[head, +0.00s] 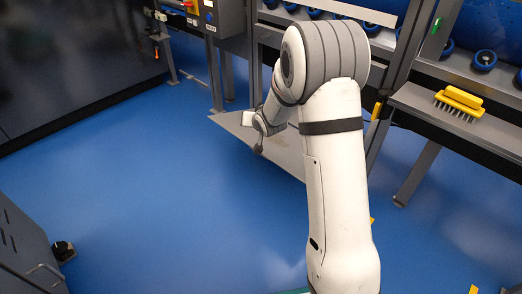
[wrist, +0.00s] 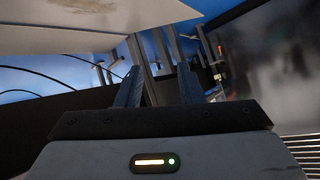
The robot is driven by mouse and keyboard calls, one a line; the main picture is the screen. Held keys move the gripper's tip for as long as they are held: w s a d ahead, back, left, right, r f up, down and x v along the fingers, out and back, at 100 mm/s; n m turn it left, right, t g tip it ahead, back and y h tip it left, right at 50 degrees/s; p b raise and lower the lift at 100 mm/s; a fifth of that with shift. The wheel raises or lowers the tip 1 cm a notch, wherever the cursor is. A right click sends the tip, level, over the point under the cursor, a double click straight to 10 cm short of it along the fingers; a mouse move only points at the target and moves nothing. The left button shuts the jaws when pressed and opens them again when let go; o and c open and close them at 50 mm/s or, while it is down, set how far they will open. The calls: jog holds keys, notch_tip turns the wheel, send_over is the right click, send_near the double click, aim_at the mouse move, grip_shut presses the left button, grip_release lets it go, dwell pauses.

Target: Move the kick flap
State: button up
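The kick flap seems to be the grey flat panel (head: 282,152) low at the foot of the machine line in the head view, sticking out over the blue floor; my arm covers its right part. My wrist shows over the panel's left part; the fingers cannot be made out there, nor whether they touch it. In the wrist view my gripper (wrist: 159,70) has its two dark fingers apart with nothing between them. A pale panel (wrist: 75,38) with a brownish smudge fills the upper left above the fingers; it is probably the same flap.
A shelf (head: 460,117) with a yellow brush (head: 459,101) is at the right. Metal legs (head: 417,174) stand below it. A grey cabinet (head: 25,245) is at the lower left, a dark wall (head: 75,60) at the upper left. The blue floor (head: 150,190) between is clear.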

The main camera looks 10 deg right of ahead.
aim_at(276, 143)
jog(key=w+a+f+t+y+b, duration=0.15)
jog(key=w+a+f+y, duration=0.3)
jog(key=f, duration=0.55)
jog(key=w+a+f+t+y, duration=0.3)
jog(key=a+f+y, duration=0.15)
jog(key=f, duration=0.45)
jog(key=s+d+f+n+t+y+b, duration=0.2)
jog(key=s+d+f+n+t+b, duration=0.15)
jog(key=d+f+t, duration=0.9)
jog(key=w+r+g, duration=0.1)
jog(key=r, duration=0.1)
jog(key=w+r+g, duration=0.1)
jog(key=w+r, duration=0.1)
jog(key=w+r+n+g, duration=0.1)
jog(key=w+r, duration=0.1)
jog(key=shift+d+r+g+b, duration=0.15)
jog(key=shift+r+g+b, duration=0.15)
jog(key=shift+r+g, duration=0.1)
grip_shut()
